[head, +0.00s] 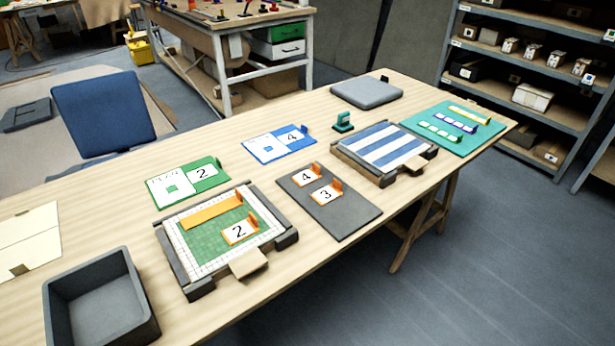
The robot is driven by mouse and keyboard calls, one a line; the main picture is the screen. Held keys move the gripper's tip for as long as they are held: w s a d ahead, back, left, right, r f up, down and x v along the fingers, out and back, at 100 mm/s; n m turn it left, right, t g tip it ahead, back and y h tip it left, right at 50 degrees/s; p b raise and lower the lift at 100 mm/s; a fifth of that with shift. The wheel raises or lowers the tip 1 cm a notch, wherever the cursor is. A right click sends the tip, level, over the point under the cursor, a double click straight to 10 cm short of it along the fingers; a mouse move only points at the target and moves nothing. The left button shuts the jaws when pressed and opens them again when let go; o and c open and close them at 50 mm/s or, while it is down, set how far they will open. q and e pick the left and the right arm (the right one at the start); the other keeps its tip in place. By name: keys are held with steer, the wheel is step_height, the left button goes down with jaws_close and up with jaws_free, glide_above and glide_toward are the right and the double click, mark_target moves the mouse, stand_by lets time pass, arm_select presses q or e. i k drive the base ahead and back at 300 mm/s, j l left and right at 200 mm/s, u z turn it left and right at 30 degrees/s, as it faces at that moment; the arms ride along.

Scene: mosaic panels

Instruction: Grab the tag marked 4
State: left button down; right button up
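A small white tag marked 4 (306,177) with an orange upright tab lies on a dark grey board (350,215). Just in front of it on the same board is a similar tag marked 3 (326,193). A third orange-tabbed tag marked 2 (240,231) lies on the green mosaic panel (205,243) to the left, below an orange strip (211,211). A blue and white card (265,150) behind the board also carries a 4. A green card (175,189) carries a 2. Neither of my grippers is in view.
An open grey bin (100,295) stands at the table's front left. A blue-and-white striped panel (382,146) in a frame is right of the board. A teal mat (452,129) with strips and a grey pad (366,92) lie farther back. A blue chair (103,112) stands behind the table.

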mark_target(309, 176)
steer(key=l+u, duration=0.1)
steer(key=u, duration=0.8)
steer(key=l+u, duration=0.85)
steer(key=k+l+u, duration=0.2)
steer(key=l, duration=0.2)
steer(key=k+l+u, duration=0.2)
steer(key=l, duration=0.2)
steer(key=i+l, duration=0.05)
steer(key=i, duration=0.05)
